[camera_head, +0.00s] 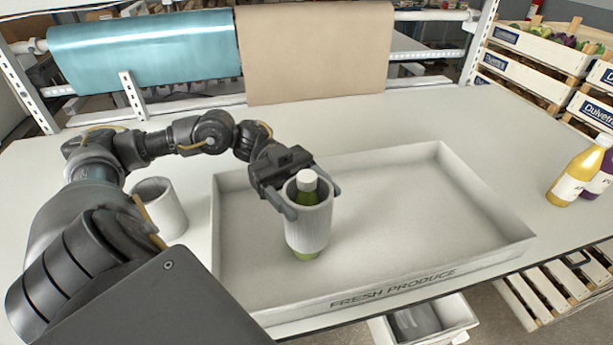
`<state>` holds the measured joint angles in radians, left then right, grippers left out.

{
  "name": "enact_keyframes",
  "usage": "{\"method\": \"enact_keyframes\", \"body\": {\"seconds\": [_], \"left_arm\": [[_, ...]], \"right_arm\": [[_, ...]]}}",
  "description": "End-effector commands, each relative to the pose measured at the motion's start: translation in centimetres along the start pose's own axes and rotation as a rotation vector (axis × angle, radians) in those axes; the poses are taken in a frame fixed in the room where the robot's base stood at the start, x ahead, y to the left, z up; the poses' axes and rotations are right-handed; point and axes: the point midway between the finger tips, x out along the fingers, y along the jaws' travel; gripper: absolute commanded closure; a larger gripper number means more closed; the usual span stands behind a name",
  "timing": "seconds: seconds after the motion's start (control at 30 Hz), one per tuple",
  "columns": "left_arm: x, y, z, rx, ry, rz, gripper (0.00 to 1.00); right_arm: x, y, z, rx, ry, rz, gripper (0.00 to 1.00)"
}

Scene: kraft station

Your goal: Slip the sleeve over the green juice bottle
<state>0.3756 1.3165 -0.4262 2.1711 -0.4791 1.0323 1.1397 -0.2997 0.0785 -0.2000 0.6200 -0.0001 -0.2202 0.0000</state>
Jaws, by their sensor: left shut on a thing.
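The green juice bottle (305,198) stands upright in the shallow grey tray (440,165), toward its left side. Its white cap and green shoulder show inside the top of the white ribbed sleeve (308,232). A little green shows below the sleeve's lower edge, so the sleeve is around the bottle. My left gripper (307,202) is shut on the sleeve near its upper rim, with a finger on each side. My right gripper is not in view.
A white cylinder (160,208) stands on the table left of the tray. A yellow bottle (577,175) and a purple one stand at the right edge. Paper rolls (315,50) hang at the back, and crates (530,60) stand behind right. The tray's right part is empty.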

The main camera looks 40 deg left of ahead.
Motion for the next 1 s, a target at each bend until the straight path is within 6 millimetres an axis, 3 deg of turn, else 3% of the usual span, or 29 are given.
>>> {"method": "enact_keyframes", "body": {"seconds": [0.3, 0.77, 0.8, 1.0], "left_arm": [[0.0, 0.0, 1.9, 0.000, 0.000, 0.000, 0.37], [0.0, 0.0, 2.2, 0.000, 0.000, 0.000, 0.37], [0.0, 0.0, 2.2, 0.000, 0.000, 0.000, 0.28], [0.0, 0.0, 2.2, 0.000, 0.000, 0.000, 0.04]], "right_arm": [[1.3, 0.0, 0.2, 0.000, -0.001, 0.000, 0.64], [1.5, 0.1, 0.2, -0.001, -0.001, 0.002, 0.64], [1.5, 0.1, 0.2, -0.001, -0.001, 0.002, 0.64], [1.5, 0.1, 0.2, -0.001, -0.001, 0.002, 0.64]]}}
